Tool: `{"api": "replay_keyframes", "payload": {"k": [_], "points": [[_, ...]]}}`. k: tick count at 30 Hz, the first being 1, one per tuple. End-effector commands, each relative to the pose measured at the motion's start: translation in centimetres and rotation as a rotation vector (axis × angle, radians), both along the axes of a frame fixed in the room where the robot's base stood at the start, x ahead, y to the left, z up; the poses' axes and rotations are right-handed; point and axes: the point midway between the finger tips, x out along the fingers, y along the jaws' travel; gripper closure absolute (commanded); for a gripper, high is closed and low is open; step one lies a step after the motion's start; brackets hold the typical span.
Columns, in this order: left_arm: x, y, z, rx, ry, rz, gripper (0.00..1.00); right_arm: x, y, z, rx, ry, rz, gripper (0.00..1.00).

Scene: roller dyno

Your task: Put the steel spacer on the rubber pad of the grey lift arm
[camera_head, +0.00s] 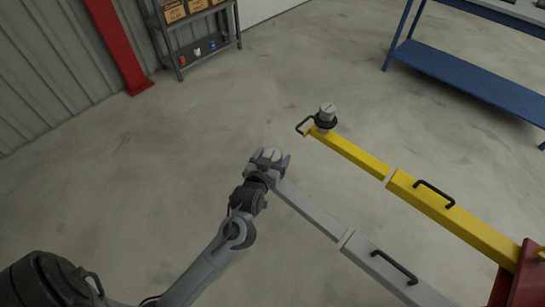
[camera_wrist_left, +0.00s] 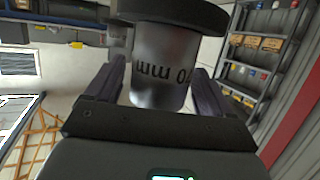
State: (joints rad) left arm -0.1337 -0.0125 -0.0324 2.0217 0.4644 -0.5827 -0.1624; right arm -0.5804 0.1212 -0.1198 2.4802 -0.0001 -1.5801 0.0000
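The steel spacer (camera_wrist_left: 160,75), a grey cylinder with dark "70 mm" lettering, stands between the fingers of my left gripper (camera_head: 271,158). It also shows from above in the head view (camera_head: 273,154). In the left wrist view, the lettering is upside down and the spacer's far end meets a black round disc, the rubber pad (camera_wrist_left: 175,12). My left gripper is open, with narrow gaps between both fingers and the spacer. It is at the free end of the grey lift arm (camera_head: 312,212). In the head view the gripper hides the pad. My right gripper is out of view.
A yellow lift arm (camera_head: 440,206) runs alongside to the right, with another steel cylinder (camera_head: 327,111) on its black pad. A blue bench (camera_head: 470,82) stands at the back right, a shelf rack (camera_head: 200,40) and red post (camera_head: 116,45) at the back left. Open floor lies between.

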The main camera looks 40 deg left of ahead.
Motion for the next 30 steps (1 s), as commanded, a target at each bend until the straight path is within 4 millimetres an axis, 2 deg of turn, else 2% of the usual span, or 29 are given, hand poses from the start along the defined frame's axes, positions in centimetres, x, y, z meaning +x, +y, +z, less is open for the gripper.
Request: {"api": "replay_keyframes", "payload": {"k": [14,17,30], "points": [[-0.4,-0.2,0.6,-0.002,0.0,-0.001,0.1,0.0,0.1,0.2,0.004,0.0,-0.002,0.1],[-1.5,-0.6,0.9,-0.002,0.0,-0.002,0.1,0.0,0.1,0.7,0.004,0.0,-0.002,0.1],[-8.4,-3.2,3.3,-0.001,0.002,0.001,0.1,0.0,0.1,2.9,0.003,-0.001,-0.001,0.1]]}}
